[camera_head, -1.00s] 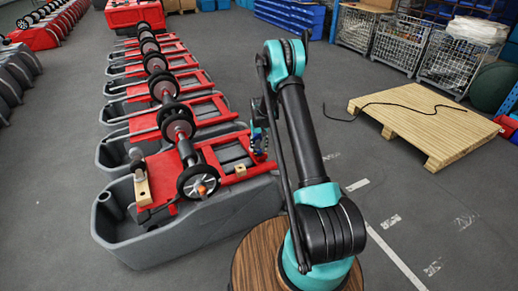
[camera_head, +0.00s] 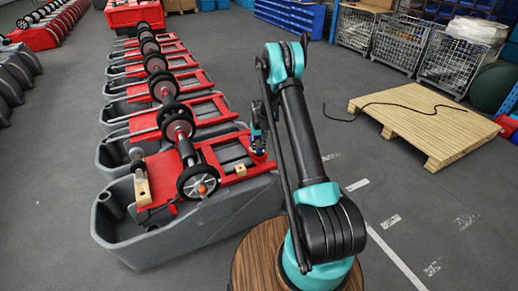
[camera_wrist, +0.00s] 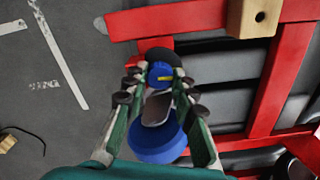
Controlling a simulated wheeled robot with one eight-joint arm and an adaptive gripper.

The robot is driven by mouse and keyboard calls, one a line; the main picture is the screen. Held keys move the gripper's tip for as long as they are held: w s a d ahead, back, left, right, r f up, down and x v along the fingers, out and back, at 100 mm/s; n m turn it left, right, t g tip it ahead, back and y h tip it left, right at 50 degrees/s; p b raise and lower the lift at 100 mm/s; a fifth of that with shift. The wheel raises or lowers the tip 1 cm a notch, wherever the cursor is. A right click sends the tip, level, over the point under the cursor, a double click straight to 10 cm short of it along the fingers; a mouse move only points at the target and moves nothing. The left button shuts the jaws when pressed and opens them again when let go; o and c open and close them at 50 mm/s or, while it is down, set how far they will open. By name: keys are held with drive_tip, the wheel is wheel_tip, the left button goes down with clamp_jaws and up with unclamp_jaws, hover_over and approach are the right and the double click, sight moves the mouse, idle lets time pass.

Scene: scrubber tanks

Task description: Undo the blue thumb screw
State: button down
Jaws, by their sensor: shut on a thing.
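In the head view my gripper (camera_head: 258,142) is beside the right end of the nearest red frame (camera_head: 215,155). The arm partly hides that spot, and the screw cannot be made out clearly there. The screw's threads are hidden.
The red frame lies over a grey tank (camera_head: 200,235). A wooden block (camera_wrist: 255,17) is on the frame close to the gripper. A black-wheeled shaft (camera_head: 187,150) lies across the frames. A pallet with a black cable (camera_head: 430,125) stands to the right, with open floor between.

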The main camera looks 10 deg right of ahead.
drive_tip(key=n, duration=0.3)
drive_tip(key=shift+n, duration=0.4)
drive_tip(key=n, duration=0.4)
drive_tip(key=shift+n, duration=0.3)
drive_tip(key=n, duration=0.4)
drive_tip(key=shift+n, duration=2.4)
drive_tip(key=c, duration=1.2)
unclamp_jaws()
